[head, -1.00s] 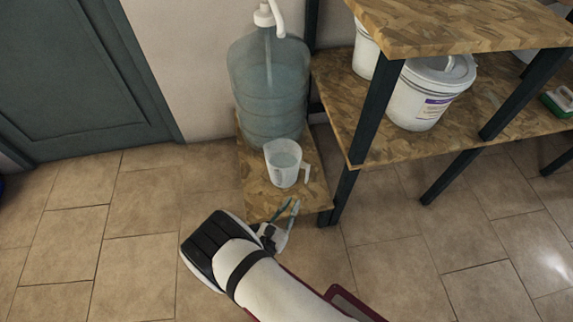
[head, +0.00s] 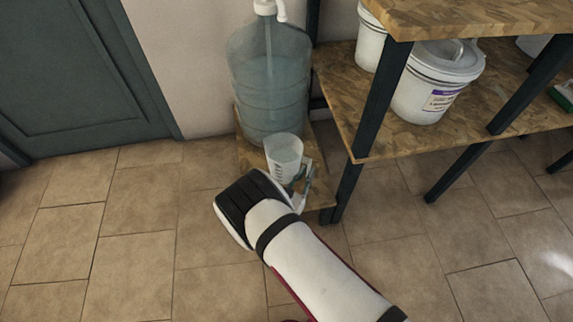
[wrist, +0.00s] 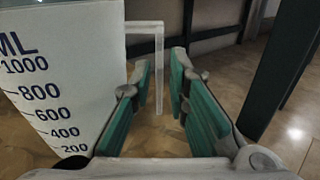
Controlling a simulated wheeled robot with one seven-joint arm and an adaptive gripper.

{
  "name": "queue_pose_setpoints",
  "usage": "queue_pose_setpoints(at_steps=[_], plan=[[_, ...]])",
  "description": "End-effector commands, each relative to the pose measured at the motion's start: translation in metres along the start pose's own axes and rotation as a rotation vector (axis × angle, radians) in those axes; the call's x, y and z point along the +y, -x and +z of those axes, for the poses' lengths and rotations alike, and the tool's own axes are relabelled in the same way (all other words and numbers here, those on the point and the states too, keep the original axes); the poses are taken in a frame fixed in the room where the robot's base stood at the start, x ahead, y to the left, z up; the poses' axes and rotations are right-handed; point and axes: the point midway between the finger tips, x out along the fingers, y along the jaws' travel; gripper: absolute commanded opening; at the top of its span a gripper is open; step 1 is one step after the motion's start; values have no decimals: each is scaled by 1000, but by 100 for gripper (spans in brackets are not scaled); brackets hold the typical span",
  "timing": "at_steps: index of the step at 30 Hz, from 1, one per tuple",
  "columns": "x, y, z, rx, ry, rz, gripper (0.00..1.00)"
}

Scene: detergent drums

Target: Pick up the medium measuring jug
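The measuring jug (head: 284,150) is translucent white and stands upright on a low wooden board. In the wrist view the jug (wrist: 55,75) fills the left side, with blue ML marks up to 1000. Its handle (wrist: 159,70) shows as a pale bar in the gap between my fingertips. My gripper (head: 302,178) is at the jug's right side, by the handle. In the wrist view my gripper (wrist: 162,75) is open, with green-padded fingers apart on either side of the handle. I see no contact with the handle.
A large blue water bottle (head: 268,85) with a white pump stands right behind the jug. A dark shelf post (head: 343,190) rises close on the right. White tubs (head: 437,85) sit on the wooden shelf. The tiled floor on the left is clear.

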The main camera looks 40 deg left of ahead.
Motion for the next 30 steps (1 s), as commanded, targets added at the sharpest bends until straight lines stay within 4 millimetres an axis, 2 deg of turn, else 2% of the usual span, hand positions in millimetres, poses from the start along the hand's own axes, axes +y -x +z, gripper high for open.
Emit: queue_pose_setpoints(at_steps=[3,6,12,15,30], plan=[[0,-18,-2,1,-1,-3,16],[0,-26,-1,1,0,-2,16],[0,-27,0,1,1,-1,16],[0,-27,0,1,1,-1,0],[1,-28,2,-2,-2,-1,0]])
